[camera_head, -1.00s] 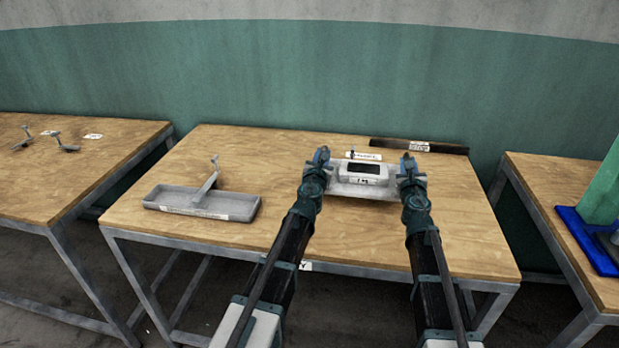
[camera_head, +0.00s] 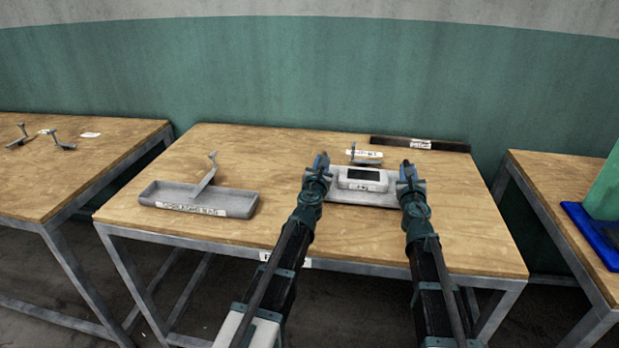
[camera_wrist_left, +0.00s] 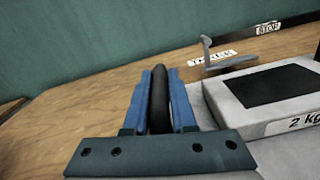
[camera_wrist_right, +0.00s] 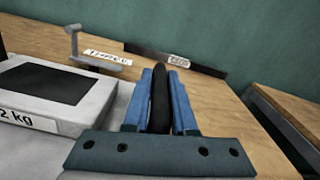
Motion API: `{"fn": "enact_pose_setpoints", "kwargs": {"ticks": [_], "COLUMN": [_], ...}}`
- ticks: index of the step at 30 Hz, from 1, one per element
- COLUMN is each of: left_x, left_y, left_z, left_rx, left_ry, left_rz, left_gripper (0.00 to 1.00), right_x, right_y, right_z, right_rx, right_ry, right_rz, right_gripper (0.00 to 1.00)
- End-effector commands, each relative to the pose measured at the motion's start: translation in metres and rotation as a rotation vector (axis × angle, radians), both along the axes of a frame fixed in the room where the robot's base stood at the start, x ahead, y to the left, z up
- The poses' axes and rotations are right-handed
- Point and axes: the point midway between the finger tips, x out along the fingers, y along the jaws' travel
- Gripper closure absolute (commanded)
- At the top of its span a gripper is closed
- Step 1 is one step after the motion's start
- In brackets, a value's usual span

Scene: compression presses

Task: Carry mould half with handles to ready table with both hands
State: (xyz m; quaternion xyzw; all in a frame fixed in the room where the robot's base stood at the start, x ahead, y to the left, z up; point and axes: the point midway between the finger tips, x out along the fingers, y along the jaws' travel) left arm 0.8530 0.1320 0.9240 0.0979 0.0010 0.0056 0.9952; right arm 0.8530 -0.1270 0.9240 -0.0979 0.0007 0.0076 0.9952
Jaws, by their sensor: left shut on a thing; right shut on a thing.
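The mould half (camera_head: 363,180) is a light grey plate with a raised block, a dark rectangle on top and a label reading 2 kg in the left wrist view (camera_wrist_left: 280,95). It is at the right half of the middle table (camera_head: 300,225). My left gripper (camera_head: 319,165) is shut on its left dark handle (camera_wrist_left: 162,100). My right gripper (camera_head: 407,172) is shut on its right dark handle (camera_wrist_right: 159,100). I cannot tell whether the plate touches the table top.
A grey tray (camera_head: 165,190) with a metal tool lies at the table's left. Behind the mould half are a small metal piece with a label (camera_head: 366,154) and a dark stop bar (camera_head: 440,146). Other tables stand left (camera_head: 90,165) and right (camera_head: 545,180), with gaps between.

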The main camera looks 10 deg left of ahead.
Motion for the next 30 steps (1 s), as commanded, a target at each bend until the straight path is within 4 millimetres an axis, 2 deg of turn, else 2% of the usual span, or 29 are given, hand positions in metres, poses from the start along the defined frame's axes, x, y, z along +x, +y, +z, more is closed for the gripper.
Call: {"fn": "enact_pose_setpoints", "kwargs": {"ticks": [2, 3, 7, 8, 20, 26, 30], "left_x": [0.000, 0.000, 0.000, 0.000, -0.004, -0.025, -0.050], "left_y": [0.007, 0.006, 0.005, 0.005, 0.001, 0.001, 0.001], "left_z": [-0.006, -0.005, -0.004, -0.004, -0.004, -0.004, -0.004], "left_rx": [0.003, 0.002, 0.002, 0.002, 0.000, 0.000, 0.001], "left_ry": [-0.001, -0.001, 0.000, 0.000, 0.000, 0.000, 0.000], "left_rz": [0.013, 0.013, 0.010, 0.009, 0.003, 0.003, 0.004], "left_gripper": [1.00, 0.72, 0.49, 0.46, 0.46, 0.46, 0.46], "right_x": [0.000, 0.000, 0.000, 0.000, 0.000, 0.000, 0.000], "right_y": [-0.007, -0.007, -0.005, -0.005, -0.001, -0.001, -0.001], "right_z": [-0.006, -0.005, -0.004, -0.004, -0.004, -0.004, -0.004], "right_rx": [-0.003, -0.002, -0.002, -0.002, 0.000, 0.000, 0.000], "right_ry": [0.000, 0.000, 0.000, 0.000, 0.000, 0.000, 0.000], "right_rz": [-0.013, -0.013, -0.011, -0.010, -0.003, -0.002, -0.002], "right_gripper": [1.00, 0.72, 0.49, 0.46, 0.46, 0.46, 0.46]}}
